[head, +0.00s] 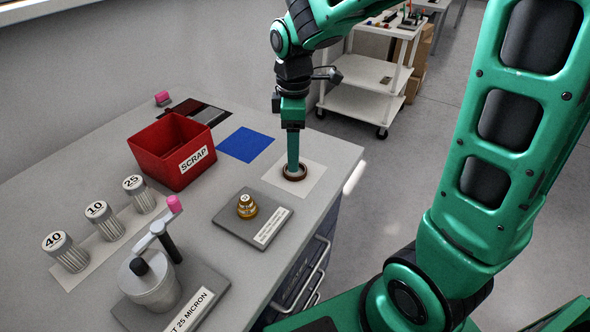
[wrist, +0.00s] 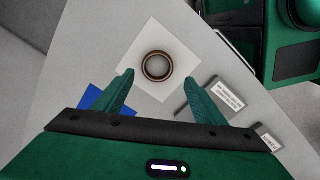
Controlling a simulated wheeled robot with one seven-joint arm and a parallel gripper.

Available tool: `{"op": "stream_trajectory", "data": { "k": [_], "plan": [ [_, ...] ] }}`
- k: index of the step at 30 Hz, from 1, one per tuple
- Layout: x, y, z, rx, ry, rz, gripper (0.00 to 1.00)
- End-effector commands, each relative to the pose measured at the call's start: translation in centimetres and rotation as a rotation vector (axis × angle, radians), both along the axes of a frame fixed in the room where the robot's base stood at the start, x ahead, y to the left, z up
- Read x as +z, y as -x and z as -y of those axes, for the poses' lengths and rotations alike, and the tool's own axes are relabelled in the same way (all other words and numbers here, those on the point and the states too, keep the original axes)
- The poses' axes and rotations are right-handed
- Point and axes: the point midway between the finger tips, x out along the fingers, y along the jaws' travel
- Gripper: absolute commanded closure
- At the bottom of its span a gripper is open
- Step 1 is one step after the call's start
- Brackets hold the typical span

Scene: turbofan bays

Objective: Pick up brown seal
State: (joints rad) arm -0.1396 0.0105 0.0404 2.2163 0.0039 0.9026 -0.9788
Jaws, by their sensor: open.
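The brown seal (head: 285,174) is a ring lying flat on a white square sheet (head: 314,176) near the right edge of the bench. In the wrist view the whole seal (wrist: 146,73) shows on the sheet, beyond the fingertips and roughly centred between them. My gripper (head: 293,170) points down over the seal in the head view and hides part of it. In the wrist view my gripper (wrist: 164,84) has its two fingers wide apart with nothing between them. I cannot tell the exact height of the fingertips above the seal.
A blue square (head: 246,145) and a red SCRAP bin (head: 157,153) lie left of the sheet. A grey plate (head: 226,214) with a brass fitting (head: 246,206) is nearer. Several numbered filters (head: 98,212) and a canister (head: 150,285) stand at left. A white cart (head: 356,104) stands behind.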

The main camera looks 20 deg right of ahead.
Motion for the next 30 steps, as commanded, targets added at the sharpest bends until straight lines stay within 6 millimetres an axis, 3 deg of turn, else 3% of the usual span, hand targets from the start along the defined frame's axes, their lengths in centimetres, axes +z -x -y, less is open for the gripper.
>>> {"op": "stream_trajectory", "data": {
  "k": [5, 15, 24, 30],
  "plan": [
    [-1.1, -0.1, 0.1, -0.002, 0.001, -0.001, 0.35],
    [-5.2, -0.7, 0.2, -0.004, 0.001, -0.003, 0.35],
    [-5.6, -0.8, 0.2, -0.004, 0.0, 0.001, 0.35],
    [-5.6, -0.8, 0.2, -0.005, 0.0, 0.001, 0.79]
  ]
}}
